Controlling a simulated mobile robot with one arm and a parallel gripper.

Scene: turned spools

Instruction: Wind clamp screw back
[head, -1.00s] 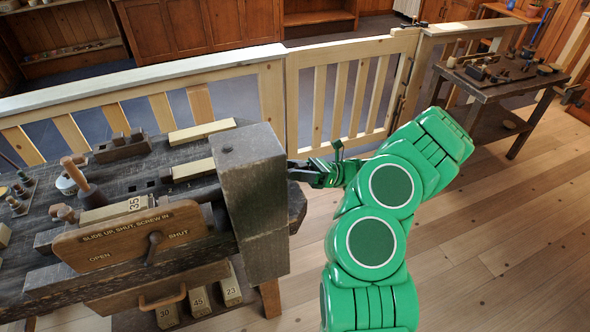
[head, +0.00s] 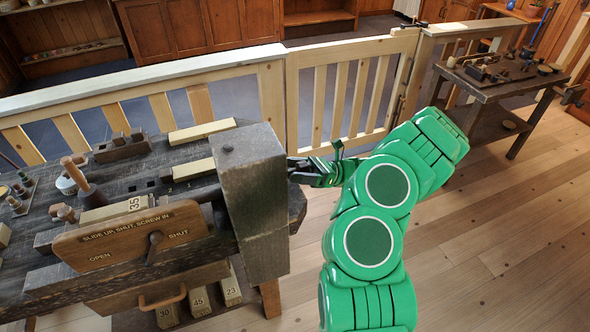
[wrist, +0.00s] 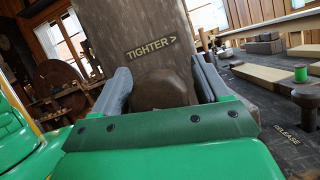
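The vise-like wooden clamp stands at the right end of the dark bench; its thick upright end block (head: 250,200) faces my arm. In the wrist view this block (wrist: 130,20) carries the words "TIGHTER >". A dark rounded wooden screw head (wrist: 160,88) sits low on the block. My gripper (wrist: 162,75) has its fingers apart, one on either side of the screw head. Whether they touch it is hard to tell. In the head view my gripper (head: 298,170) is at the block's right side, its tips partly hidden. A gauge block marked 35 (head: 122,210) lies at the clamp.
In the wrist view a round-headed peg (wrist: 306,100) stands near the word "RELEASE". A wooden fence (head: 345,95) runs behind; open floor (head: 490,230) lies to the right.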

